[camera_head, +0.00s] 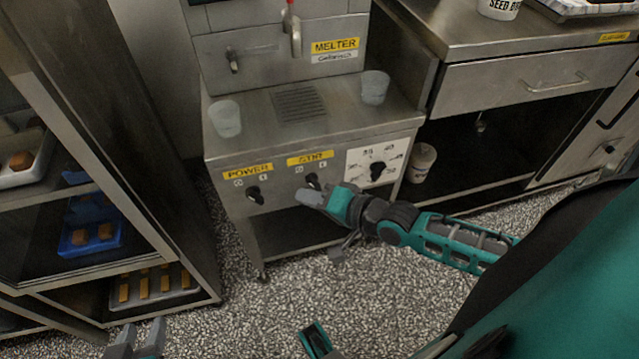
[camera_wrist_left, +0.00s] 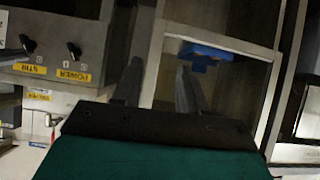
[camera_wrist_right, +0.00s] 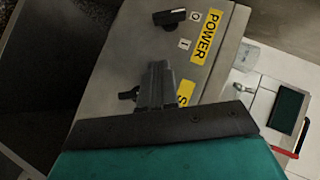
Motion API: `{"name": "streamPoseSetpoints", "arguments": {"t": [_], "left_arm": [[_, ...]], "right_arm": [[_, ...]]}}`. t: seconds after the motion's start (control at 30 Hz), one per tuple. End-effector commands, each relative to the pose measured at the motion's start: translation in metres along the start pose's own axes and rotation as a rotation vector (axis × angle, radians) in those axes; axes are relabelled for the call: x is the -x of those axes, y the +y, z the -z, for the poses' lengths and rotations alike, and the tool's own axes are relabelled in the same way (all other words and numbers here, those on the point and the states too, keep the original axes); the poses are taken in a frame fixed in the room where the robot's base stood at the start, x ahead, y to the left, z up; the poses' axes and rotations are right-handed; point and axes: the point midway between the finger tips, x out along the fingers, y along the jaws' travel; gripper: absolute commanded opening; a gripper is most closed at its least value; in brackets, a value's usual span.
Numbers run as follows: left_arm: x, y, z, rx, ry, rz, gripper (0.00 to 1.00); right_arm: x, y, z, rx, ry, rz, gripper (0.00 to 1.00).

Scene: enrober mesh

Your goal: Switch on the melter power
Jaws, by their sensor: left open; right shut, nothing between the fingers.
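The melter (camera_head: 310,120) has a front panel with a black POWER knob (camera_head: 255,195) at its left, under a yellow POWER label (camera_head: 247,171). In the right wrist view the POWER knob (camera_wrist_right: 170,18) has its pale tip toward the O mark. The STIR knob (camera_head: 313,181) is right of it. My right gripper (camera_head: 303,197) is shut and empty in front of the panel, below and close to the STIR knob; contact cannot be told. My left gripper (camera_head: 138,335) is open and empty, low at the bottom left. The POWER knob also shows in the left wrist view (camera_wrist_left: 74,49).
Two translucent cups (camera_head: 226,118) (camera_head: 375,86) stand on the melter's top. A rack (camera_head: 150,215) with trays stands at the left; a steel counter (camera_head: 470,40) is at the right. Speckled floor lies open in front.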

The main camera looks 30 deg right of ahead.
Motion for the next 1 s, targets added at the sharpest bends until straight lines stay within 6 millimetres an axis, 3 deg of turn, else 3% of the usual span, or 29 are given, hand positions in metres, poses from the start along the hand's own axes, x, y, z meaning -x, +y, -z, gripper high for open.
{"name": "streamPoseSetpoints", "arguments": {"t": [0.2, 0.4, 1.0], "left_arm": [[-0.011, -0.001, -0.017, 0.001, -0.002, 0.001, 0.43], [-0.015, 0.001, -0.021, 0.009, -0.006, -0.002, 0.43], [-0.015, 0.004, -0.01, 0.012, 0.013, -0.008, 0.43]], "right_arm": [[-0.047, 0.002, -0.001, -0.002, 0.002, 0.003, 0.0], [-0.068, 0.001, -0.019, -0.003, 0.0, 0.001, 0.0], [-0.077, 0.0, -0.029, 0.0, 0.0, 0.0, 0.0]]}}
